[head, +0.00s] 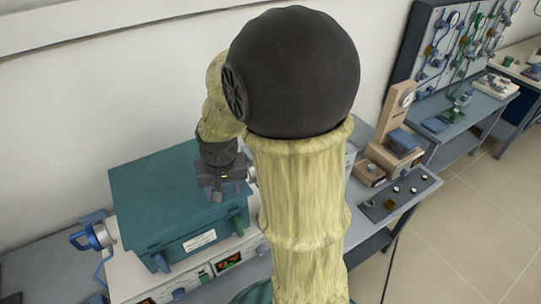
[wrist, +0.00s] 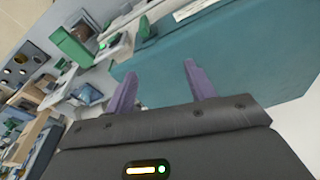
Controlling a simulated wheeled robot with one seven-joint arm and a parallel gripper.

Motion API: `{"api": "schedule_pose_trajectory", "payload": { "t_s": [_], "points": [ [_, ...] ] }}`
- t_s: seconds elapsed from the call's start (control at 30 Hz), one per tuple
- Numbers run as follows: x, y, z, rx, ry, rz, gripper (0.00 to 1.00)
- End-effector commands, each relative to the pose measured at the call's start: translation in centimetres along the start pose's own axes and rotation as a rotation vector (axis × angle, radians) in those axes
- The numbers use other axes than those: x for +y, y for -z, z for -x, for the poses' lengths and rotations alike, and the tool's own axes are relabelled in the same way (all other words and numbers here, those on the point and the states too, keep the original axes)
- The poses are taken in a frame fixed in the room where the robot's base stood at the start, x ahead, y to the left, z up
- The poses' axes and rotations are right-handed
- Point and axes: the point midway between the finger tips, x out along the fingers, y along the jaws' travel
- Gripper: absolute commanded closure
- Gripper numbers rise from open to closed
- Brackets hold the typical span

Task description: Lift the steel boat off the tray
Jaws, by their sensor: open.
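A dark flat tray (head: 404,201) lies on the bench at the right in the head view. Several small pale or brownish pieces sit on it, too small to tell which is the steel boat. The tray also seems to show at the left edge of the wrist view (wrist: 28,48), with small round pieces on it. My gripper (head: 221,189) is in front of and above the teal furnace, well left of the tray. In the wrist view its two purple fingers (wrist: 160,72) stand apart with nothing between them.
The teal furnace (head: 150,196) stands on a white control unit beneath my gripper. A beige balance-like device (head: 394,125) stands behind the tray. A blue clamp-like device (head: 92,236) is at the left. My arm hides part of the bench between furnace and tray.

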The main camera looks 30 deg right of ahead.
Motion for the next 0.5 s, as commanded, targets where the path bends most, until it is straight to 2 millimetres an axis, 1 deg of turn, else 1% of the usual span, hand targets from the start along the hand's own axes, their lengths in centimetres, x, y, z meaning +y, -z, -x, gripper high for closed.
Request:
{"api": "schedule_pose_trajectory", "payload": {
  "t_s": [0.03,0.17,0.2,0.27,0.3,0.37,0.4,0.47,0.5],
  "points": [
    [0.5,1.7,0.2,-0.007,-0.007,-0.063,0.45],
    [2.2,6.4,0.8,-0.031,-0.027,-0.267,0.45],
    [2.9,8.0,1.0,-0.040,-0.035,-0.339,0.45],
    [4.1,10.2,1.1,-0.053,-0.047,-0.450,0.45],
    [5.0,11.6,1.1,-0.062,-0.056,-0.525,0.45],
    [6.5,13.6,0.9,-0.073,-0.068,-0.637,0.45],
    [7.6,14.8,0.7,-0.081,-0.077,-0.714,0.45],
    [9.3,16.6,0.6,-0.091,-0.090,-0.828,0.45],
    [10.6,17.6,0.5,-0.099,-0.099,-0.906,0.45]
  ]
}}
